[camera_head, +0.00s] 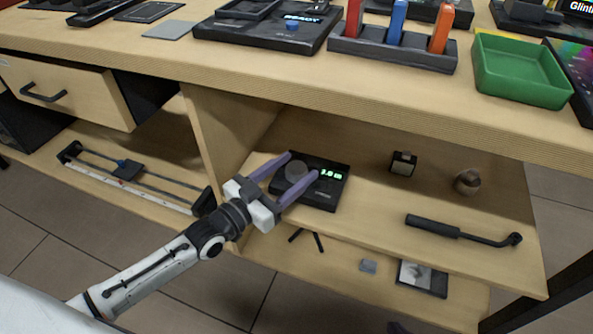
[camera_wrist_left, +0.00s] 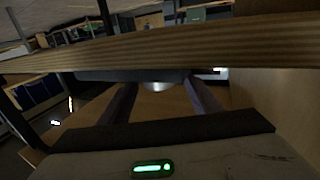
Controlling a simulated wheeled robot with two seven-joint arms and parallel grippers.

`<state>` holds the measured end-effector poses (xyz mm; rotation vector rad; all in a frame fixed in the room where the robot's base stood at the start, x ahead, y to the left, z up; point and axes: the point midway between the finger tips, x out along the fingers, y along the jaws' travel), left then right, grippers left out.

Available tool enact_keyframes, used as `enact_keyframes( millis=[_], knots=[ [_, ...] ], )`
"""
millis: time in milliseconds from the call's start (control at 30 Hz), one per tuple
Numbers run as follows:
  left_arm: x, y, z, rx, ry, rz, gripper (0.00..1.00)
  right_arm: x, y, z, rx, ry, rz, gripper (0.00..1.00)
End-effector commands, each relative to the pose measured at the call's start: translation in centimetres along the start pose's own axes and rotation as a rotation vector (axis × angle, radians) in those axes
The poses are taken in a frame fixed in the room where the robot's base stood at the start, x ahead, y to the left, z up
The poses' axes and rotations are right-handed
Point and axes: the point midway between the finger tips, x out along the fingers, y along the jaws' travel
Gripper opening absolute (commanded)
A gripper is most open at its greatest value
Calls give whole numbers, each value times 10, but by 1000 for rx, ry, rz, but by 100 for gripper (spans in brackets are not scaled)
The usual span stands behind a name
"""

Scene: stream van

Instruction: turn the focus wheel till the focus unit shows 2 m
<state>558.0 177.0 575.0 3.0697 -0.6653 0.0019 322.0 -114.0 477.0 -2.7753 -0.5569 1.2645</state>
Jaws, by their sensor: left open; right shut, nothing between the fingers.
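The focus unit (camera_head: 325,196) is a flat black box on the upper shelf under the counter. Its small green display (camera_head: 331,174) seems to read 3.0 m, though the digits are tiny. The grey round focus wheel (camera_head: 296,171) stands on its left part. My left gripper (camera_head: 304,165) is open, with one purple finger on each side of the wheel; I cannot tell whether they touch it. In the left wrist view the wheel (camera_wrist_left: 156,87) shows between the fingertips.
The counter edge (camera_head: 270,75) overhangs the shelf. On the shelf to the right are a small dark box (camera_head: 403,163), a brown round object (camera_head: 467,181) and a black handled bar (camera_head: 460,232). A slider rail (camera_head: 130,172) lies at left. Bare shelf lies right of the unit.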

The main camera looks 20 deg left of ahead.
Motion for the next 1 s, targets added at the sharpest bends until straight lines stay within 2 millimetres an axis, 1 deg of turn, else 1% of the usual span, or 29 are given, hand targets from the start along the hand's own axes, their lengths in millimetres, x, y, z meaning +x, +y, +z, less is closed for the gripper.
enact_keyframes(
  millis=[33,133,433,667,700,900,1000],
  knots=[
    [6,0,1,0,0,0,57,2,0,0,-3,-2,-3,0],
    [11,0,1,0,-1,0,57,3,-1,1,-7,-9,-8,0],
    [13,0,0,0,-2,0,57,2,-2,1,-8,-13,-9,0],
    [13,0,0,0,-2,0,18,2,-2,1,-8,-12,-9,0],
    [13,0,0,0,-2,0,17,2,-2,1,-8,-12,-9,0],
    [15,0,1,9,4,39,16,9,-2,8,-8,-21,-18,0],
    [15,0,2,13,7,91,16,13,-8,0,-23,-19,-44,0]
  ],
)
